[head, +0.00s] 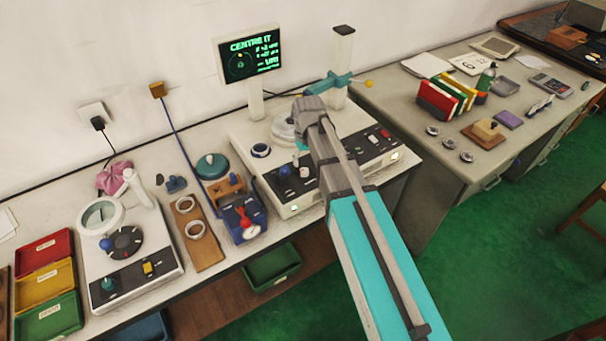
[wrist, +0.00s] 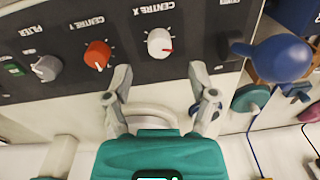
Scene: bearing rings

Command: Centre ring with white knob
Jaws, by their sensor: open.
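The white knob (wrist: 160,43) with a red pointer mark sits on the dark panel under the label CENTRE X in the wrist view. My gripper (wrist: 160,70) is open and empty. Its two fingertips are spread to either side, just short of the knob. In the head view my arm covers most of the gripper and part of the panel. A pale round part (head: 284,127) on the machine top shows beside the arm; whether it is the ring cannot be told. The screen (head: 250,54) reads CENTRE IT and shows a circle with a small mark.
An orange-red knob (wrist: 97,55) and a grey knob (wrist: 46,67) are left of the white one. A large blue knob (wrist: 285,57) stands out at right. Two pale rings lie on a wooden board (head: 208,254).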

